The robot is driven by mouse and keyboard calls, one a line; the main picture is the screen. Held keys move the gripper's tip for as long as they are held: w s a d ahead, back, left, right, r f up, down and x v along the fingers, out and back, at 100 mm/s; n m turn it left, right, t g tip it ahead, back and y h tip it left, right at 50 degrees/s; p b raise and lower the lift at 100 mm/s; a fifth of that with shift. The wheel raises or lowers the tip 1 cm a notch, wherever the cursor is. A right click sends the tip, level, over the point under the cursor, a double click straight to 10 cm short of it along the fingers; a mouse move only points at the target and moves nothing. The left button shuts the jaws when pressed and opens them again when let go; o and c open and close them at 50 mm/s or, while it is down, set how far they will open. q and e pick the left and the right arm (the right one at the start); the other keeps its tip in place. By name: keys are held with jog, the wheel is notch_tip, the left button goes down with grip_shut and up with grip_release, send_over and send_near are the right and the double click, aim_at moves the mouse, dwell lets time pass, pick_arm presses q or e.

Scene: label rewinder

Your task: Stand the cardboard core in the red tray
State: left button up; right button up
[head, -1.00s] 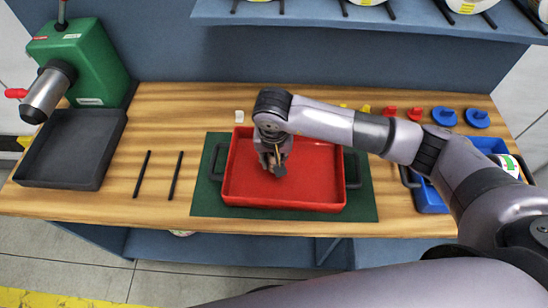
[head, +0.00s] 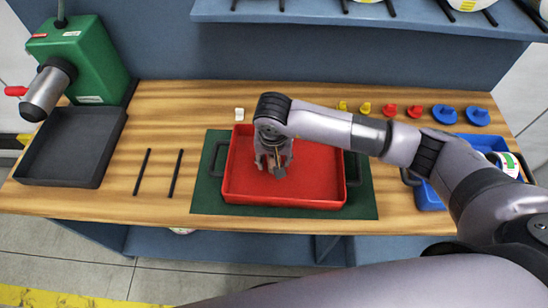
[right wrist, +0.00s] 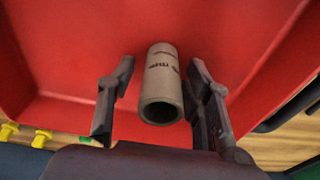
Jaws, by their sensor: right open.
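The red tray (head: 310,188) lies on a green mat at the middle of the bench. My right gripper (head: 272,166) is low inside it, pointing down, left of the tray's middle. The tan cardboard core (right wrist: 162,80) is between its two open fingers (right wrist: 158,103) in the right wrist view. The core appears to stand on the tray floor, its open end facing the camera. Gaps show between the core and both fingers. In the head view the gripper mostly hides the core. My left gripper is not in view.
A green machine (head: 85,58) with a black tray (head: 70,148) stands at the left. Two black rods (head: 175,174) lie beside the mat. A blue bin (head: 430,196) with a label roll is at the right, partly behind my arm. Small coloured parts line the back.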

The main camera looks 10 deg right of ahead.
jog(key=shift+r+p, duration=0.3)
jog(key=shift+p, duration=0.05)
jog(key=shift+s+a+r+b, duration=0.1)
jog(key=shift+s+r+b, duration=0.4)
jog(key=shift+r, duration=1.45)
jog(key=shift+s+a+r+b, duration=0.1)
jog(key=shift+r+b, duration=0.65)
jog(key=shift+r, duration=1.15)
jog(key=shift+s+a+r+b, duration=0.2)
jog(key=shift+r+b, duration=0.45)
jog(key=shift+r, duration=1.3)
jog(key=shift+s, duration=0.1)
